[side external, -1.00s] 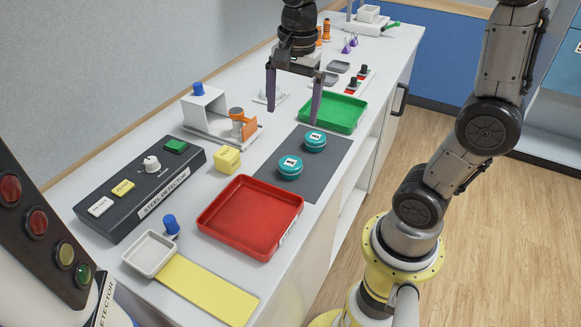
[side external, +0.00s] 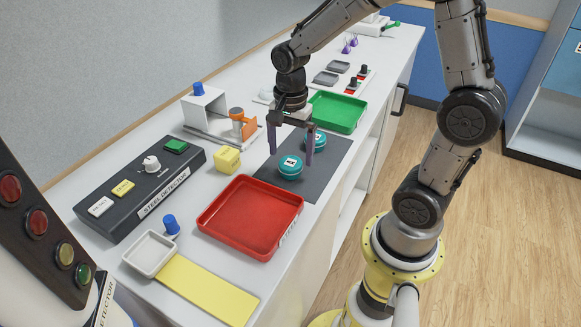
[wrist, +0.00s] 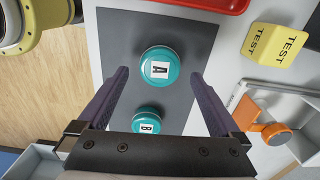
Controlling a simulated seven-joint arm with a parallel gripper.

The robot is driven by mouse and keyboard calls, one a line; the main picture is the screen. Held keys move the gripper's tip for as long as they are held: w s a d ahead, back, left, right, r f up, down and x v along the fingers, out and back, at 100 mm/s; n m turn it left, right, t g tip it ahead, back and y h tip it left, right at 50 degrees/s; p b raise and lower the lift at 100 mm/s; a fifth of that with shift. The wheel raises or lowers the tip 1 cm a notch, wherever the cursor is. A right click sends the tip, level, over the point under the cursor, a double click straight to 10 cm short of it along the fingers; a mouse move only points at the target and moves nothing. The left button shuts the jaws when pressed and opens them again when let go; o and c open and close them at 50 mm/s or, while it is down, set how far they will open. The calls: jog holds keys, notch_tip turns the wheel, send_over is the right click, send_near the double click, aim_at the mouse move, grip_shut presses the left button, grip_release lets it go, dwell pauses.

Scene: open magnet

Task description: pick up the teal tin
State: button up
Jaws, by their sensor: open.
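Two round teal tins with white lettered labels stand on a dark grey mat (side external: 325,167). The near tin (side external: 290,167) is closer to the red tray; it is the upper tin (wrist: 159,68) in the wrist view, with a label that looks like A. The far tin (side external: 315,141), labelled B, is the lower one (wrist: 147,121) in the wrist view. My gripper (side external: 290,158) is open and empty, pointing down at the near tin. In the wrist view its fingertips (wrist: 160,75) appear on either side of that tin. I cannot tell how far above the mat they are.
The red tray (side external: 250,217) lies in front of the mat and the green tray (side external: 337,112) behind it. A yellow TEST block (side external: 227,160) and an orange-clamped fixture (side external: 240,124) stand to the left. The bench edge is close on the right.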

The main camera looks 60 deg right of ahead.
aim_at(290, 162)
jog(key=shift+a+f, duration=0.1)
jog(key=shift+f, duration=1.8)
jog(key=c, duration=1.4)
jog(key=shift+c, duration=0.2)
jog(key=shift+r, duration=0.1)
